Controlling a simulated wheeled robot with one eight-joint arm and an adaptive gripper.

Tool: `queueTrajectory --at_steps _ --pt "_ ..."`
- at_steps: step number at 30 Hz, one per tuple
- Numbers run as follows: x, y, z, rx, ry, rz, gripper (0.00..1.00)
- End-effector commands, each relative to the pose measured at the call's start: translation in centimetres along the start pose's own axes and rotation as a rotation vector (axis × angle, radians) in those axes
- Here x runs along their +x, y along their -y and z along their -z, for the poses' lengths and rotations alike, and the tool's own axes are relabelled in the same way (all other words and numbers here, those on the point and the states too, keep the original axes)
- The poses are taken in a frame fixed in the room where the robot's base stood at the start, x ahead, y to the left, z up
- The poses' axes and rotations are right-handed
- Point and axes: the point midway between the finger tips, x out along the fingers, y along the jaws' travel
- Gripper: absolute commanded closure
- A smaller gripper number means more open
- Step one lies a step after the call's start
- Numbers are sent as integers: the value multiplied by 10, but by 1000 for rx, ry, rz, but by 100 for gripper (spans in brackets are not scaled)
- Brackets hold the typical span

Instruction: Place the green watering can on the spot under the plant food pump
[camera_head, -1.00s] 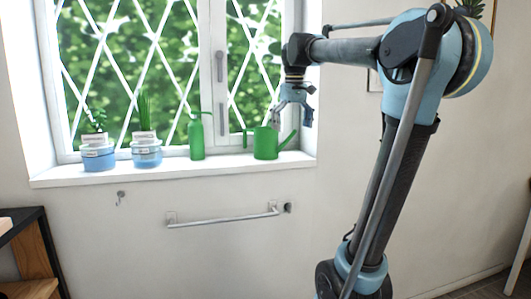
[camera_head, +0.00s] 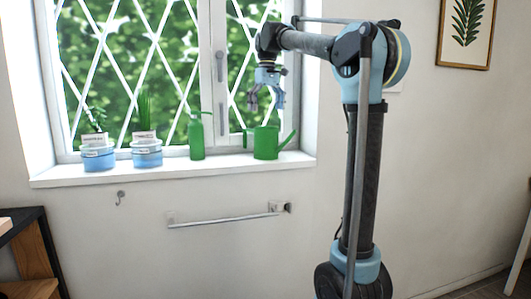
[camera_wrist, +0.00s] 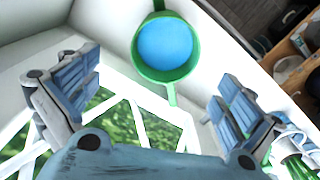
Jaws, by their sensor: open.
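The green watering can (camera_head: 266,143) stands upright on the right part of the white window sill, its spout pointing up to the right. In the wrist view the can (camera_wrist: 142,62) is seen from above, open-topped with a blue inside, between and beyond my finger pads. My gripper (camera_head: 266,103) is open and empty, pointing down above the can, with a gap between them; its fingers also show in the wrist view (camera_wrist: 158,92). A green bottle with a nozzle top (camera_head: 197,138) stands left of the can. I cannot tell if it is the plant food pump. No marked spot is visible.
Two blue-and-white labelled pots with plants, one (camera_head: 98,156) and another (camera_head: 146,152), stand on the left of the sill (camera_head: 230,166). The window is close behind. A rail (camera_head: 222,220) and a hook (camera_head: 120,198) are on the wall below.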

Motion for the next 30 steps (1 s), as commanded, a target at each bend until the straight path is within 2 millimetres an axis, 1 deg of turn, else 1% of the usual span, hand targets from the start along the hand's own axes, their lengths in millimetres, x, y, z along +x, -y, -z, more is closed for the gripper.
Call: queueTrajectory --at_steps 1,6,12,15,20,22,27,30 --pt "9 0 -1 0 0 0 0" --pt "38 0 -1 1 0 0 0" --pt "67 0 0 1 0 0 0" --pt "76 0 -1 1 0 0 0" --pt "82 1 -1 1 0 0 0" --pt "88 2 0 1 0 0 0" --pt "112 7 0 1 0 0 0" --pt "123 6 0 1 0 0 0"
